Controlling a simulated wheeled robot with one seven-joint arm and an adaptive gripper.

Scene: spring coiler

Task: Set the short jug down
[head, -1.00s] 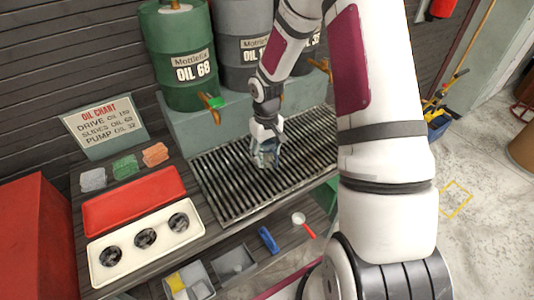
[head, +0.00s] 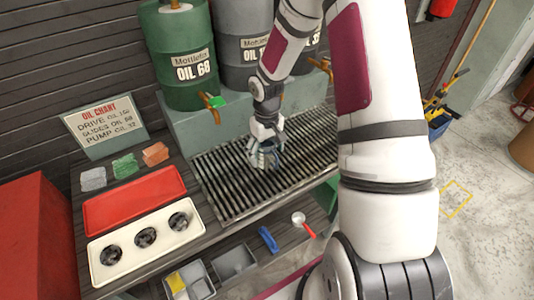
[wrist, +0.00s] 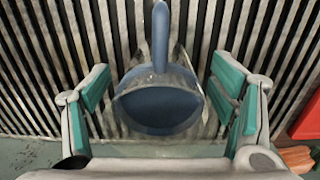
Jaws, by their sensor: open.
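The short jug (wrist: 158,106) is blue inside with a clear or worn rim and a blue handle at the top of the wrist view. It sits on the slatted drip grate (head: 225,200), its mouth facing the wrist camera. My gripper (wrist: 160,95) is open around the jug, with one green-padded finger on each side and a visible gap at both. In the head view my gripper (head: 265,157) is low over the grate and mostly hides the jug.
Oil drums (head: 178,55) with taps stand behind the grate. An oil chart sign (head: 103,125), a red tray (head: 133,200) and a cream tray with dark round holes (head: 146,240) are at left. Bare grate surrounds the jug.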

